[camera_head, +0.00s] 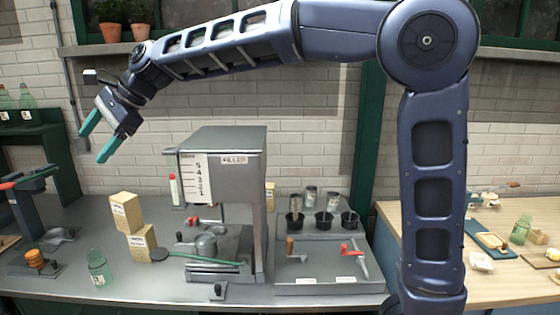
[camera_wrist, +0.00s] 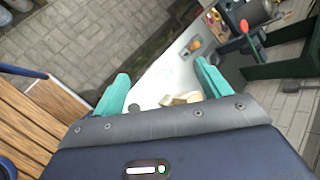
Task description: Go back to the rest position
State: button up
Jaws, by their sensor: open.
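My gripper (camera_head: 98,136) is at the upper left in the head view, held well above the left part of the bench. Its two teal fingers point down and to the left. They are spread apart with nothing between them. In the wrist view my gripper (camera_wrist: 160,92) also shows open, with the floor and the bench far below. My arm reaches across the top of the head view from the right.
A grey machine (camera_head: 222,165) stands mid-bench, beside stacked cardboard boxes (camera_head: 128,212) and a green glass bottle (camera_head: 98,268). A grey tray (camera_head: 328,288) with black cups is right of it. A wooden table (camera_head: 500,280) stands at right. Plant pots (camera_head: 111,32) sit on a ledge.

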jog(key=s+d+r+n+y, duration=0.1)
jog(key=s+d+r+n, duration=0.75)
jog(key=s+d, duration=0.3)
jog(key=w+d+f+t+h, duration=0.25)
jog(key=w+d+f, duration=0.35)
jog(key=w+d, duration=0.65)
jog(key=w+d+f+t+h, duration=0.1)
jog(key=w+d+f+t, duration=0.4)
jog(key=w+d, duration=0.75)
jog(key=s+d+f+m+h, duration=0.1)
jog(key=d+f, duration=0.4)
jog(key=d, duration=0.5)
jog(key=s+d+f+m+h, duration=0.1)
jog(key=s+d+f+h, duration=0.2)
jog(key=d, duration=0.8)
jog(key=s+d+f+m+h, duration=0.1)
jog(key=s+d+f, duration=0.3)
jog(key=d+f, duration=0.4)
jog(key=d+h, duration=0.1)
jog(key=d, duration=0.1)
jog(key=shift+d, duration=0.35)
jog(key=shift+o, duration=0.4)
